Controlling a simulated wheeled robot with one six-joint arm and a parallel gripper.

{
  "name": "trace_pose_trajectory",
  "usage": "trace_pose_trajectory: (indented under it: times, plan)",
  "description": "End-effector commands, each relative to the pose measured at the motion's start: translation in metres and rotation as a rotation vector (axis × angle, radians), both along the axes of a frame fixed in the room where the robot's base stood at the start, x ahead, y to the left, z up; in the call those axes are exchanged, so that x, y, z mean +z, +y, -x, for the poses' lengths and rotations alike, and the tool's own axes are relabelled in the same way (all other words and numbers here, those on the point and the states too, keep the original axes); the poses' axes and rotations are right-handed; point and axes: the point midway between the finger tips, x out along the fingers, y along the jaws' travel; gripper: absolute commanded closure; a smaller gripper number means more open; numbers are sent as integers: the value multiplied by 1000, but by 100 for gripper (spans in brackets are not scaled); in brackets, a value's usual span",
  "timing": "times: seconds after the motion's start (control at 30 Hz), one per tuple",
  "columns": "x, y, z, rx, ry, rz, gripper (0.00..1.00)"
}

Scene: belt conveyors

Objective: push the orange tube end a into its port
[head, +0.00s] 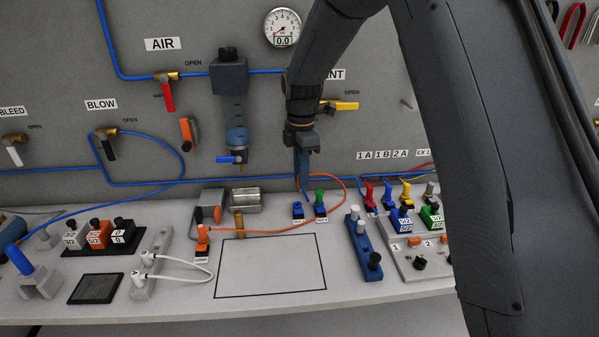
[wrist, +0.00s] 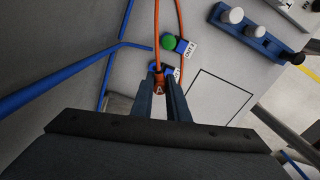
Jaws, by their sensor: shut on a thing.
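The orange tube (head: 344,195) loops from my gripper (head: 303,176) over the bench to an orange fitting (head: 203,238) at the front left. In the wrist view my gripper (wrist: 159,88) is shut on the tube end a (wrist: 159,84), an orange piece marked A. In the wrist view the green port (wrist: 168,42) is clear, while the blue port (wrist: 166,70) is partly hidden behind the tube end. The end appears above the blue port, apart from it.
A blue rail (head: 362,240) with knobs stands to the right of the ports. A metal box (head: 246,201) is to the left. A black-outlined rectangle (head: 270,292) on the bench is empty. Blue pipe (head: 255,181) runs along the wall behind.

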Motion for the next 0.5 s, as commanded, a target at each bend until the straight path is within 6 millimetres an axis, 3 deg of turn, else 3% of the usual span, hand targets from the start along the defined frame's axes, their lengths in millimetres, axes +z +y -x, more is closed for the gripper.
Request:
trace_pose_trajectory:
  times: [0.2,0.5]
  plan:
    - [-6,13,-6,41,-19,-1,100]
    - [-33,6,-6,28,-15,0,100]
